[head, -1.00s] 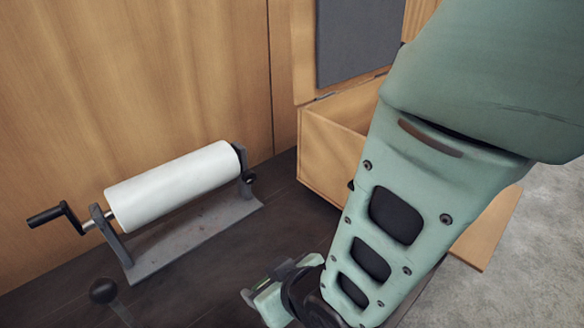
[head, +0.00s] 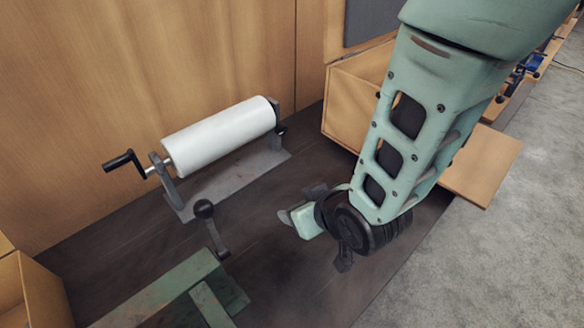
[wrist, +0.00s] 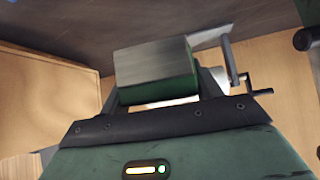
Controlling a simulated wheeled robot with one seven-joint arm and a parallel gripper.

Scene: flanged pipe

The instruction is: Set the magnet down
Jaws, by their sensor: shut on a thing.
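My gripper (head: 290,214) hangs over the dark bench top, to the right of a lever with a black ball knob. In the wrist view, a grey-green block (wrist: 155,68), which I take to be the magnet, sits between the fingers of my gripper (wrist: 158,90). The fingers are shut on it. In the head view I cannot make out the block apart from the gripper, and I cannot tell whether its underside touches anything.
A white roller (head: 220,136) with a crank stands at the back. The ball-knobbed lever (head: 210,226) rises by a green metal frame (head: 150,300). An open wooden box (head: 350,112) is behind my arm; another (head: 38,290) is lower left. Dark bench top (head: 275,275) is clear below my gripper.

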